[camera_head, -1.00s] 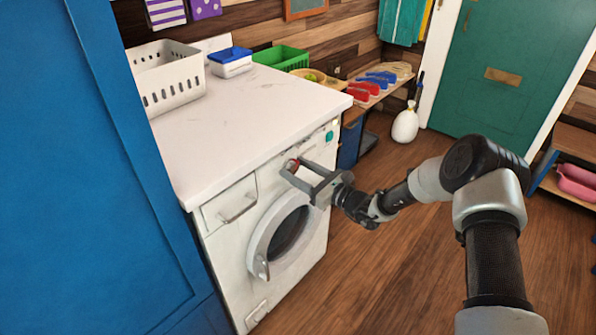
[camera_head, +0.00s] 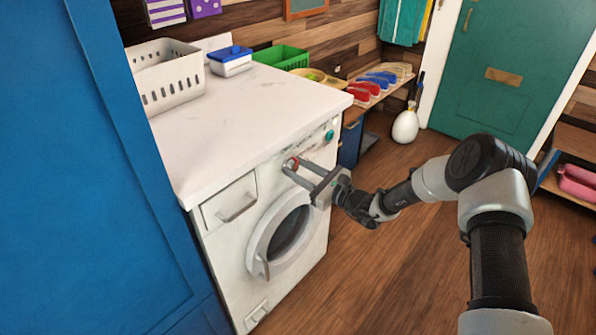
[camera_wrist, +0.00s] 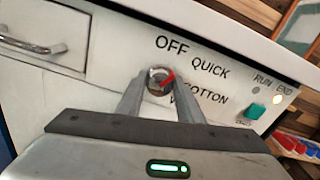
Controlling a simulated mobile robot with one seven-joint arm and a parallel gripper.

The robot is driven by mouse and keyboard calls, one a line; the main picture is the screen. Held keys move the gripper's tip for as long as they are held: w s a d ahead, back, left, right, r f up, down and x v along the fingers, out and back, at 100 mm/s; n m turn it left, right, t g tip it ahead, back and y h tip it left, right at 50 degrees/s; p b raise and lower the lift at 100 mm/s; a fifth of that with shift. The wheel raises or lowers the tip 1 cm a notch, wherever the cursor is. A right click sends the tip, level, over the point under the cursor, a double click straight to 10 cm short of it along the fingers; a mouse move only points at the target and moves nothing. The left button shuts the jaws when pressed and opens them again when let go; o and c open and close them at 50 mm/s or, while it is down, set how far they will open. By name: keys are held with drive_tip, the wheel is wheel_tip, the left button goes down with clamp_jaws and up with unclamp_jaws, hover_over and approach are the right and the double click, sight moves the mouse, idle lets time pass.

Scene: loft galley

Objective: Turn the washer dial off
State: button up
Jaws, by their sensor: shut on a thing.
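The washer (camera_head: 229,268) stands against the wall with its round door facing me. Its dial (camera_wrist: 157,79) is a small grey knob with a red pointer, on the front panel under the worktop. In the wrist view the pointer tilts up and right, towards the QUICK label (camera_wrist: 210,67). The OFF label (camera_wrist: 171,45) is above the dial, and a partly hidden COTTON label (camera_wrist: 206,95) is at its lower right. My gripper (camera_head: 293,166) is shut on the dial, one finger on each side. The fingers hide part of the dial's edges.
A green button (camera_wrist: 256,111) and the RUN and END lamps are right of the dial. A drawer handle (camera_wrist: 33,46) is to its left. A blue cabinet (camera_head: 100,190) stands close on the left. Open wooden floor lies right of the washer.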

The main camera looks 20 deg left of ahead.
drive_tip(key=n+b, duration=0.3)
drive_tip(key=n, duration=0.3)
drive_tip(key=shift+f+n, duration=0.1)
drive_tip(key=shift+n, duration=0.2)
drive_tip(key=shift+s, duration=0.1)
idle(0.3)
drive_tip(key=o, duration=1.1)
drive_tip(key=shift+c, duration=0.2)
drive_tip(key=p+v, duration=0.2)
drive_tip(key=v, duration=1.5)
drive_tip(key=shift+d+p, duration=0.2)
drive_tip(key=shift+p, duration=0.2)
drive_tip(key=shift+s, duration=0.1)
